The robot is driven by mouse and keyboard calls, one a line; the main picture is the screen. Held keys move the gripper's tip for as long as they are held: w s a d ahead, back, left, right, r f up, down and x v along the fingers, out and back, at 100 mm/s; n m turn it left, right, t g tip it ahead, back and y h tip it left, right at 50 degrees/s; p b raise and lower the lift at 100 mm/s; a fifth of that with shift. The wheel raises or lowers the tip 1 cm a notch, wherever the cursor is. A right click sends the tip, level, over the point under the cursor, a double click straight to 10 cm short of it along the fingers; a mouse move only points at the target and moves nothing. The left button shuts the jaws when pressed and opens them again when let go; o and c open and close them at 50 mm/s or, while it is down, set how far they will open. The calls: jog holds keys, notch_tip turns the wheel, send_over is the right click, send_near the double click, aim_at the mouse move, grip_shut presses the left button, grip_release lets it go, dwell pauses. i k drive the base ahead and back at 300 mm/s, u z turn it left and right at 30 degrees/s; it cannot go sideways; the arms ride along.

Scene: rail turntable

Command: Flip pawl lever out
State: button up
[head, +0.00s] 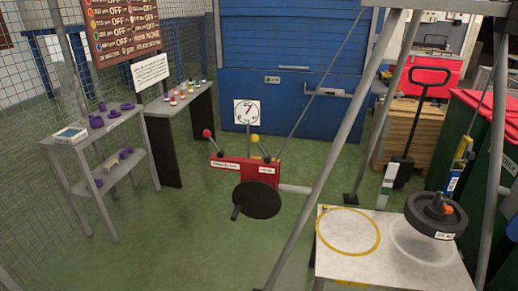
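A red winch box (232,167) with small white labels is fixed at mid-height in the middle of the head view. Its labels are too small to read. A lever with a red ball knob (207,133) leans up and left from its left end. A lever with a yellow ball knob (255,138) rises at its right, with a dark ball knob (267,159) just below. I cannot tell which is the pawl lever. A black crank disc (257,200) with a handle sits at the front of the box. My gripper is not in view.
Grey frame legs (342,130) slant down beside the winch. A pale table (380,262) with a yellow ring stands front right, with a black wheel (436,213) above it. Shelves (85,152) hold purple parts at left. Green floor (180,245) is open at front left.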

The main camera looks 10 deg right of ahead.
aim_at(255, 138)
jog(key=u, duration=0.45)
jog(key=k, duration=1.35)
jog(key=u, duration=0.25)
jog(key=i, duration=0.95)
jog(key=u, duration=0.55)
jog(key=i, duration=0.65)
jog(key=u, duration=0.4)
